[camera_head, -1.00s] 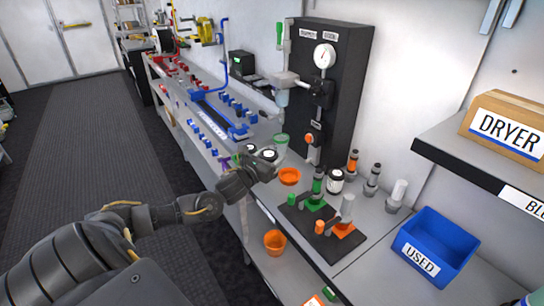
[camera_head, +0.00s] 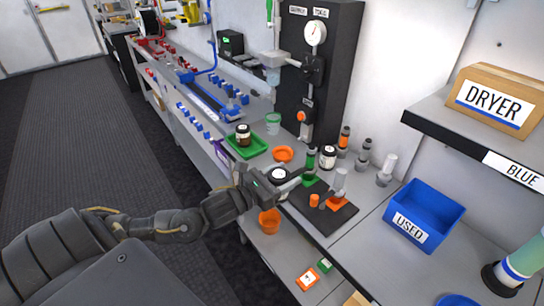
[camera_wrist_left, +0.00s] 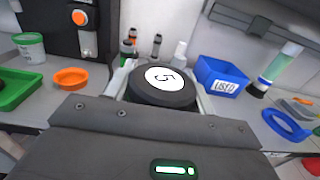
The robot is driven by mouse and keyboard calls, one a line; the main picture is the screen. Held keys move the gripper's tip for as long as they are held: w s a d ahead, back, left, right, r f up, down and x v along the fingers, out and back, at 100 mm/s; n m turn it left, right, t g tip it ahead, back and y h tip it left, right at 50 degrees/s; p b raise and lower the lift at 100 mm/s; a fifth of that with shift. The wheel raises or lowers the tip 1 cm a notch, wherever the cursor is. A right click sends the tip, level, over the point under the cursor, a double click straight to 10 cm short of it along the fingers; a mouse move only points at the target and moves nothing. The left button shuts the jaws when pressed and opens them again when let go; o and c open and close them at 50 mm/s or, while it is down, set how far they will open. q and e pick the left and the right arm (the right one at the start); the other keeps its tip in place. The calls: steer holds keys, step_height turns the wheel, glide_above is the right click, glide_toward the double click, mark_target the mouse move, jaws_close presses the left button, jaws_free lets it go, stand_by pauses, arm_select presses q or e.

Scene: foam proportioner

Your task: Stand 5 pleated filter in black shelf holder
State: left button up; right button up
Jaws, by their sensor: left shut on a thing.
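The filter marked 5 (camera_head: 278,174) has a round black end with a white disc. It also shows in the left wrist view (camera_wrist_left: 163,78), between the two fingers, with its sides mostly hidden. My left gripper (camera_head: 284,181) is shut on it above the front of the bench, near the dark mat. My right gripper is in neither view. I cannot make out a black shelf holder for certain; the dark-edged shelf (camera_head: 440,130) is at the right.
A green tray (camera_head: 262,146) with a dark jar (camera_head: 243,135) is left of the gripper. An orange bowl (camera_head: 283,154), black mat (camera_head: 322,211) and bottles are close by. A blue USED bin (camera_head: 428,215) and a pale cylinder (camera_head: 520,262) stand at right. A DRYER box (camera_head: 497,100) is on the shelf.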

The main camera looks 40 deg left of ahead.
arm_select(q)
steer(key=s+d+m+g+h, duration=0.1)
steer(key=s+d+m+h, duration=0.1)
steer(key=s+d, duration=0.3)
steer(key=d+h, duration=0.1)
steer(key=d, duration=0.2)
steer(key=shift+s, duration=0.4)
steer(key=shift+d, duration=0.2)
